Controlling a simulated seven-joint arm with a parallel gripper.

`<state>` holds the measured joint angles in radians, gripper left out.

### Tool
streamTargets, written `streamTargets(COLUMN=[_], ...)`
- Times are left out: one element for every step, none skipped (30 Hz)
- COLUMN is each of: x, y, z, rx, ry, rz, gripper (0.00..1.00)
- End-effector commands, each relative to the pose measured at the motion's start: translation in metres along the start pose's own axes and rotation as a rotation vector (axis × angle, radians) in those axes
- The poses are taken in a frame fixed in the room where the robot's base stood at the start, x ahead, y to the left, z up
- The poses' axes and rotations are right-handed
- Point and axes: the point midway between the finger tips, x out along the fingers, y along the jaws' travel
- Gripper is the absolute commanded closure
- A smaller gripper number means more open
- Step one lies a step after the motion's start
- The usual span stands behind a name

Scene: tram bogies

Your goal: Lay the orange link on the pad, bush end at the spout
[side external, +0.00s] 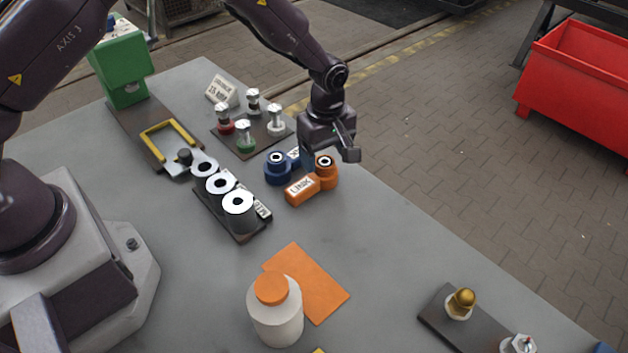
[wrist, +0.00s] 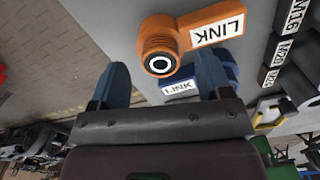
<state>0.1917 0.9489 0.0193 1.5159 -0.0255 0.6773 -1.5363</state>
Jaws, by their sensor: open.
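The orange link (side external: 302,188) lies on the grey table with a white LINK label; its round bush end (side external: 326,165) is at its far right. In the wrist view the bush end (wrist: 158,48) is just beyond the fingertips, roughly between them, and the labelled bar (wrist: 222,27) runs to the upper right. My gripper (side external: 332,157) is open and empty, right over the bush end. A blue link (side external: 277,170) lies close behind the orange one. The orange pad (side external: 318,285) lies nearer the camera, partly hidden by a white bottle (side external: 276,318) with an orange cap. I cannot make out a spout.
Several coloured-base posts (side external: 246,137) stand on a plate behind. A dark plate with a brass-domed fitting (side external: 460,304) is at the front right. The table between links and pad is clear.

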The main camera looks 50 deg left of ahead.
Motion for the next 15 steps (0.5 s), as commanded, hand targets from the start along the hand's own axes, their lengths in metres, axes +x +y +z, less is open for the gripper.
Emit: streamTargets(x=[0.008, 0.011, 0.015, 0.017, 0.018, 0.019, 0.019, 0.019, 0.019, 0.019, 0.019, 0.019, 0.019, 0.019, 0.019], y=[0.0, 0.0, 0.0, 0.0, 0.0, 0.0, 0.0, 0.0, 0.0, 0.0, 0.0, 0.0, 0.0, 0.0, 0.0], z=[-0.001, -0.001, -0.001, -0.001, -0.001, -0.001, -0.001, -0.001, -0.001, 0.0, -0.001, -0.001, -0.001, 0.0, -0.001], rx=[0.0, 0.0, -0.001, -0.001, -0.001, -0.001, -0.001, -0.001, -0.001, -0.001, -0.001, -0.001, -0.001, 0.0, -0.001], ry=[0.0, 0.0, 0.0, 0.0, 0.0, 0.0, 0.0, 0.0, 0.0, 0.0, 0.0, 0.0, 0.0, 0.0, 0.0], rz=[-0.002, -0.002, -0.001, 0.0, 0.0, 0.0, 0.0, 0.001, 0.001, 0.001, 0.001, 0.001, 0.001, 0.001, 0.001], gripper=[0.29, 0.29, 0.29, 0.29, 0.29, 0.29, 0.29, 0.29, 0.29, 0.29, 0.29, 0.29, 0.35, 0.42, 0.52])
